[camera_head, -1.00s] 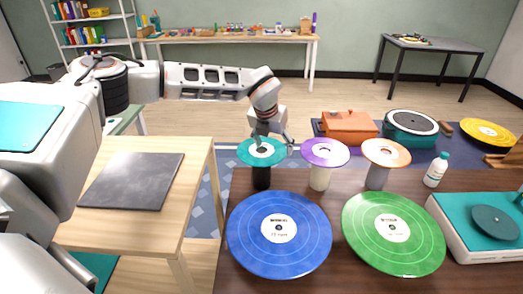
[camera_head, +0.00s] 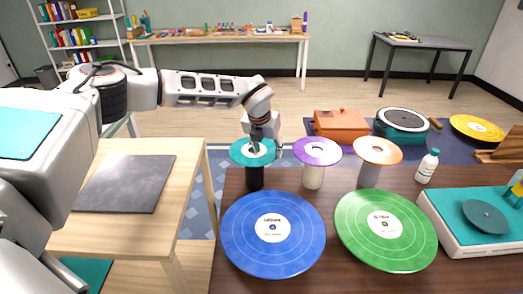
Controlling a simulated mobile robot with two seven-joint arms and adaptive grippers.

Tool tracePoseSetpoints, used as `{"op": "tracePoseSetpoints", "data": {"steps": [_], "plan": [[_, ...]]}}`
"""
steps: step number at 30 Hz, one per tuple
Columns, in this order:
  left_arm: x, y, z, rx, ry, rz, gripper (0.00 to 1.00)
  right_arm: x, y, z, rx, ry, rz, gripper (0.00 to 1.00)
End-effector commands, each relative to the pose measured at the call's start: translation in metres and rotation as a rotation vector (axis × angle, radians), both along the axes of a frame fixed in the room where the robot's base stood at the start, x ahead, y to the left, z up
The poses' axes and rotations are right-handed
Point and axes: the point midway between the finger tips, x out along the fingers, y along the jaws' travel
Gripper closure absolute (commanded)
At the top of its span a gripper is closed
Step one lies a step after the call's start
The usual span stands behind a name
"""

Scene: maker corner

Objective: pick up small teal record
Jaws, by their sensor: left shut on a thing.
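The small teal record (camera_head: 240,153) has a white label and lies flat on top of a black stand (camera_head: 255,178) at the left end of a row of three. My left gripper (camera_head: 264,147) is at the record's right side, shut on its edge, with the arm coming in from the left above it. The gripper partly hides the record's right side. The record still appears level and at the top of the stand; I cannot tell whether it touches it. My right gripper is not in view.
A small purple record (camera_head: 317,146) on a white stand is close to the right of the gripper, then an orange one (camera_head: 381,147). Large blue (camera_head: 300,215) and green (camera_head: 350,240) records lie in front. A bottle (camera_head: 428,166) and turntable (camera_head: 465,243) are at right.

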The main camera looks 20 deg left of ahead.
Motion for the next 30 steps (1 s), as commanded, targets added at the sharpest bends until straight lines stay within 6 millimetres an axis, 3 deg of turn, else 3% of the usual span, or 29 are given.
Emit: {"op": "tracePoseSetpoints", "data": {"steps": [8,24,30], "plan": [[0.001,0.0,0.025,-0.001,-0.005,0.001,0.73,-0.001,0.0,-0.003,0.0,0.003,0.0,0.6],[0.001,0.0,0.159,-0.001,-0.005,0.001,0.73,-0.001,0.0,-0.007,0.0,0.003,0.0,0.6],[0.001,0.0,0.189,0.0,-0.004,0.0,0.73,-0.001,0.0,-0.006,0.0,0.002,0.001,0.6]]}}
